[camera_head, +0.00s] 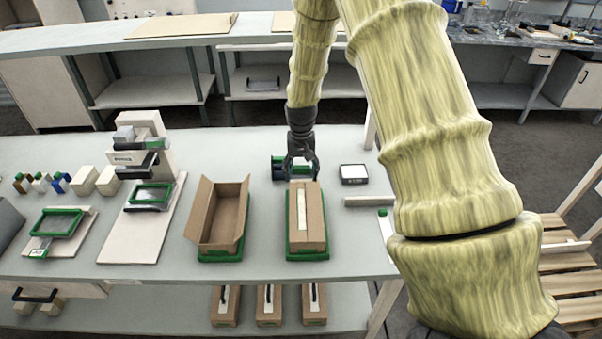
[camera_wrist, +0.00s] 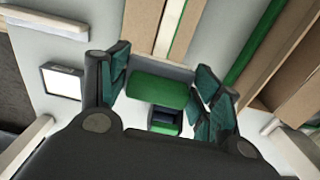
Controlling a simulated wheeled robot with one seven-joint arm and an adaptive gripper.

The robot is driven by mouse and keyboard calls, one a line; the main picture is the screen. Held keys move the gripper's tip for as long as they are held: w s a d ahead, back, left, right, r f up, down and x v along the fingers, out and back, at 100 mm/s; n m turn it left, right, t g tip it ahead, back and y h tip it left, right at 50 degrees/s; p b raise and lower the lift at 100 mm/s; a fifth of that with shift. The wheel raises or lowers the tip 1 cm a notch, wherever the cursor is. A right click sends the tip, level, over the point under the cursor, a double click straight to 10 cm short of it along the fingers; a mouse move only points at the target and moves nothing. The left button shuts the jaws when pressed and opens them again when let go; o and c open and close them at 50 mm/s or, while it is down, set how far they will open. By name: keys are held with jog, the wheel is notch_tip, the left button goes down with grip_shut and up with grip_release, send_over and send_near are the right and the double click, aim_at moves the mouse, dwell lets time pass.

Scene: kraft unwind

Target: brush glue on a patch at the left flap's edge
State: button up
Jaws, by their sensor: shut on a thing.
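My gripper (camera_head: 302,172) points down at the far end of a closed cardboard box (camera_head: 292,242) in a green tray (camera_head: 306,256). Its fingers (camera_wrist: 165,80) are shut on a green block-like thing (camera_wrist: 158,90); whether this is the brush's handle I cannot tell, and no bristles show. The box's left flap (camera_head: 294,205) and right flap (camera_head: 318,205) lie folded in, with a cream strip (camera_head: 303,218) between them. In the wrist view the flaps and the cream strip (camera_wrist: 170,28) lie beyond the fingertips. No glue patch can be made out.
A dark green-edged holder (camera_head: 279,168) stands just left of my gripper. An open box (camera_head: 218,237) stands further left, and a white-topped device (camera_head: 354,173) right. A pale bar (camera_head: 369,201) lies on the right. Bare table shows between the two boxes.

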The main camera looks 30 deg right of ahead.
aim_at(301, 193)
jog(key=shift+f, duration=0.1)
dwell(0.5)
jog(key=shift+f+b, duration=1.15)
jog(key=shift+f, duration=1.3)
jog(key=shift+f, duration=0.45)
jog(key=shift+s+r, duration=0.1)
jog(key=shift+s+a, duration=0.15)
jog(key=shift+s+a+p, duration=0.1)
jog(key=shift+s+p, duration=0.1)
jog(key=shift+p, duration=0.6)
jog(key=shift+w+f, duration=0.2)
jog(key=shift+r, duration=0.1)
jog(key=shift+w+d+p, duration=0.2)
jog(key=shift+p, duration=0.35)
